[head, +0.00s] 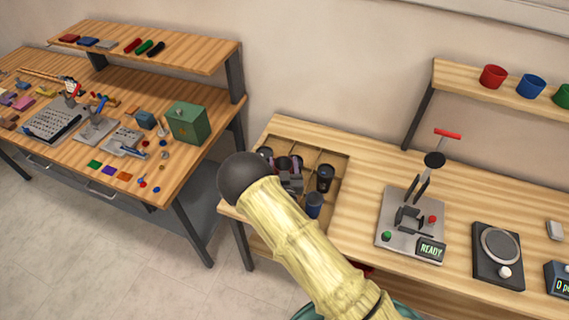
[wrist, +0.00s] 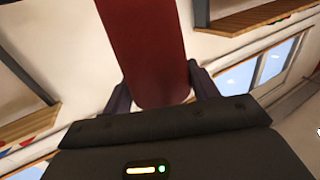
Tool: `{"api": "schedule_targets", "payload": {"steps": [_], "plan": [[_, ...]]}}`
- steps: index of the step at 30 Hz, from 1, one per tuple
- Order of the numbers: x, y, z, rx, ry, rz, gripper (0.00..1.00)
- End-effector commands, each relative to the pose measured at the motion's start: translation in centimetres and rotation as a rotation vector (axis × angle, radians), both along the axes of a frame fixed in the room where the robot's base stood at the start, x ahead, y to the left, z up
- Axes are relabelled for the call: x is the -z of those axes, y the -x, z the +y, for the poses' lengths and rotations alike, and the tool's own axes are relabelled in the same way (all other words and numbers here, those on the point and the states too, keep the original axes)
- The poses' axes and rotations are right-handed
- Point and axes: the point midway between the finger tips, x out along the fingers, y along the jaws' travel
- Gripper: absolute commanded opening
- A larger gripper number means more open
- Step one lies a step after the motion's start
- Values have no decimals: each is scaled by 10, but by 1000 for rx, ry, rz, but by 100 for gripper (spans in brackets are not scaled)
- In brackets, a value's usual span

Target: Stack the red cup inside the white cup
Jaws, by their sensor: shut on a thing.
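In the wrist view my gripper (wrist: 163,86) has one dark finger on each side of a long, dark red, rounded thing (wrist: 152,45), which looks like the red cup. The gripper is shut on it, and its upper end runs out of the picture. In the head view my arm hides the gripper; a small red patch shows beside the arm at the table's front edge, and I cannot tell if it is the same thing. I see no white cup in either view.
A wooden tray (head: 337,163) holds several dark cups and a blue one (head: 314,205). Right of it stand a press-like fixture (head: 411,222) and a black scale-like device (head: 497,255). Red (head: 492,77) and blue (head: 530,86) containers sit on the shelf. Clear tabletop lies between tray and fixture.

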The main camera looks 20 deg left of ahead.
Motion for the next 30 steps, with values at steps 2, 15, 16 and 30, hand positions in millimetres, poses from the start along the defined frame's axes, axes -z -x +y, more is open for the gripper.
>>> {"api": "schedule_targets", "payload": {"steps": [2, 15, 16, 30], "plan": [[7, 0, 0, -1, 1, 0, 50], [44, -1, -2, 3, 0, -1, 50], [46, -1, -2, 4, 0, -1, 50], [57, -1, -1, 3, 0, -1, 50]]}}
